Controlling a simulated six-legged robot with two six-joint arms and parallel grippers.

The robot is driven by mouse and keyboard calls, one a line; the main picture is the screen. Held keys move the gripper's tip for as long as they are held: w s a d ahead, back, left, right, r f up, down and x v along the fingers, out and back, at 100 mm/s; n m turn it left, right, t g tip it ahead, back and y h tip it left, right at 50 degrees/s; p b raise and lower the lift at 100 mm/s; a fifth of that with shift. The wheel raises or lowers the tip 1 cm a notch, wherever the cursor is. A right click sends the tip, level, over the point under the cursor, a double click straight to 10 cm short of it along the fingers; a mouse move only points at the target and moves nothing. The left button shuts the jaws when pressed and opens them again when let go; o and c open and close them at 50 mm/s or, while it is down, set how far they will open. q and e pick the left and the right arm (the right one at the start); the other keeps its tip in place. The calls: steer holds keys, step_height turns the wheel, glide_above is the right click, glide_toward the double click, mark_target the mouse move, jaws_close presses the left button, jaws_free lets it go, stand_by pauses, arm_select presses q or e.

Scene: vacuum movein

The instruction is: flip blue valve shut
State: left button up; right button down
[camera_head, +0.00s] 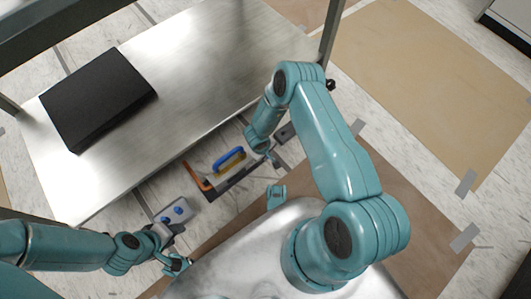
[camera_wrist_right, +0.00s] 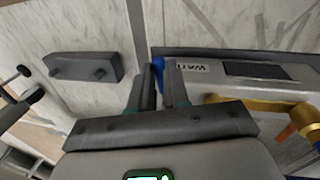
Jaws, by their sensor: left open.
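The blue valve handle (camera_head: 229,160) sits on a yellow pipe piece (camera_head: 224,170) just beyond the table's near edge in the head view. An orange handle (camera_head: 195,177) is to its left. My right gripper (camera_head: 270,155) is just right of the blue handle and partly hidden by its wrist. In the right wrist view, its two dark fingers (camera_wrist_right: 159,82) stand close together with something blue (camera_wrist_right: 158,66) showing between them; contact is unclear. The yellow pipe (camera_wrist_right: 255,103) is to their right. My left gripper (camera_head: 177,263) is open at the lower left, away from the valve.
A metal table (camera_head: 195,95) holds a black flat box (camera_head: 98,96). A grey box with blue knobs (camera_head: 172,214) is near my left gripper. Brown sheets (camera_head: 440,70) cover the floor at right. A grey bar (camera_wrist_right: 82,67) shows at left in the wrist view.

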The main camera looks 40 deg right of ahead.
steer(key=shift+a+m, duration=0.45)
steer(key=shift+m, duration=0.35)
steer(key=c, duration=1.1)
jaws_free()
arm_select(q)
steer(key=shift+w+f, duration=0.1)
steer(key=shift+f, duration=0.05)
step_height(320, 180, up, 8)
steer(key=s+d+g+p, duration=0.1)
steer(key=s+p, duration=0.2)
steer(key=p, duration=0.4)
steer(key=shift+d+f+p, duration=0.15)
steer(key=shift+f+p, duration=0.1)
steer(key=shift+p, duration=0.05)
arm_select(e)
steer(key=a+r, duration=0.3)
steer(key=r, duration=1.3)
steer(key=shift+s, duration=0.15)
